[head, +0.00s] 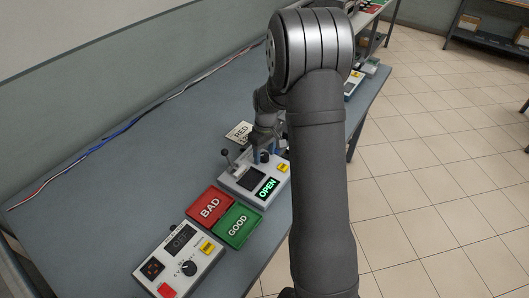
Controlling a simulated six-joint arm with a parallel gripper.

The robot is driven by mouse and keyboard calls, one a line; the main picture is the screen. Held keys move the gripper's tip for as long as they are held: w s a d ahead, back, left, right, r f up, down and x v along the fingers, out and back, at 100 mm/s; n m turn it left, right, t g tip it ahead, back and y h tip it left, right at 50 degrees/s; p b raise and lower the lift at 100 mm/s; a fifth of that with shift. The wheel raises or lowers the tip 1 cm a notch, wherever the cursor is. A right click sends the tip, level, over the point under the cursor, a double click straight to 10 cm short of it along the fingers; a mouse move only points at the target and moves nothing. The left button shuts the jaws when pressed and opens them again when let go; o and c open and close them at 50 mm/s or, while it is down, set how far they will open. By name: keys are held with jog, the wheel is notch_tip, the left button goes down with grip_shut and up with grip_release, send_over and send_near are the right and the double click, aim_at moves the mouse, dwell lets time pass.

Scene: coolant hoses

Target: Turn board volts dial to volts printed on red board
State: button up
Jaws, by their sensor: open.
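My gripper (267,152) is open over the back part of a grey tester box (228,182). Its fingers are on either side of a small dark knob (264,158); I cannot tell if they touch it. This box has a lever with a black ball, a dark square recess and a green display reading OPEN (268,188). A cream card (239,131) behind it reads RED, with a second line too small and partly hidden to read. A second grey box (207,268) at the front has a black dial (189,268) with marks around it. No red circuit board is clearly visible.
A red BAD tray (209,207) and a green GOOD tray (237,226) lie between the two boxes. Red, blue and white wires (122,131) run along the wall. The left table area is clear. My arm hides part of the right side.

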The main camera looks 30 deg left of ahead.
jog(key=c, duration=1)
jog(key=shift+m, duration=0.3)
jog(key=m, duration=0.4)
jog(key=shift+m, duration=2.6)
jog(key=o, duration=1)
